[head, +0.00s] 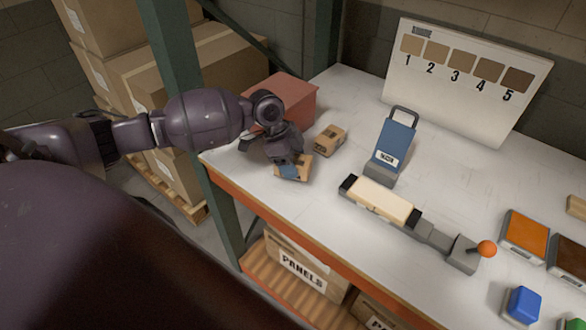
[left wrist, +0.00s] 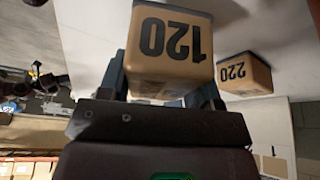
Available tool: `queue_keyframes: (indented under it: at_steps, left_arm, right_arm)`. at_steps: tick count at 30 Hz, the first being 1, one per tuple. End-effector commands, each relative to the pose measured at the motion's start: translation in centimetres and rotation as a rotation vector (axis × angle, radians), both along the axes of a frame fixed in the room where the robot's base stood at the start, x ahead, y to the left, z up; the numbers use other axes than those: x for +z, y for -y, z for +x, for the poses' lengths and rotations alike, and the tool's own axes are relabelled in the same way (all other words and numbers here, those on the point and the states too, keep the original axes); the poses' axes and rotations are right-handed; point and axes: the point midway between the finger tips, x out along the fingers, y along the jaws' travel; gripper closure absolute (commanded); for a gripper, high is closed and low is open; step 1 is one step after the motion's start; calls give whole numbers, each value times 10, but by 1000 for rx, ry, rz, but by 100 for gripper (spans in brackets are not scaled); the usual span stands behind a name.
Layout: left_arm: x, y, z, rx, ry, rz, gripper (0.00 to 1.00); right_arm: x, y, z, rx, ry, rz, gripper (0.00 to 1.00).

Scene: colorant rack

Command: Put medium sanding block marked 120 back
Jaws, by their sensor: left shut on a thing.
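The tan sanding block marked 120 (left wrist: 172,42) is between the fingers of my left gripper (left wrist: 165,90), its number upside down in the left wrist view. In the head view my left gripper (head: 290,164) is shut on this block (head: 303,170) near the table's front left edge. The fingers hide part of the block. I cannot tell whether it touches the table. A second tan block (head: 330,140) is just to the right, apart from the gripper; the left wrist view shows it marked 220 (left wrist: 243,74). My right gripper is not in view.
A red box (head: 290,98) stands behind my left gripper. A board with swatches 1 to 5 (head: 440,105) stands at the back. A green post (head: 205,150) is at the left.

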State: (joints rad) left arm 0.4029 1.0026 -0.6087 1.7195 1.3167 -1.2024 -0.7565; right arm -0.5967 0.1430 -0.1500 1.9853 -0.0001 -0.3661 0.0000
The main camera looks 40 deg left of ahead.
Motion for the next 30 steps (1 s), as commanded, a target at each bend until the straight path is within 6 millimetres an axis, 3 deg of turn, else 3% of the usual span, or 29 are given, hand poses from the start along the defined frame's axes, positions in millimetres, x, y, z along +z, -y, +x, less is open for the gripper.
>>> queue_keyframes:
  at_steps: [6,18,19,23,30]
  left_arm:
    - [-27,0,0,1,-1,0,68]
    - [-32,0,0,1,-1,0,68]
    - [-32,0,0,0,-1,0,39]
    - [-32,0,0,0,-1,0,19]
    - [-31,0,0,1,-1,0,16]
  right_arm:
    - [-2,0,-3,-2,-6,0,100]
    - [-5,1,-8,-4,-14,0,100]
    - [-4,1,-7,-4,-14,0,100]
    - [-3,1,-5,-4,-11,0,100]
    - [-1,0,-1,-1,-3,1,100]
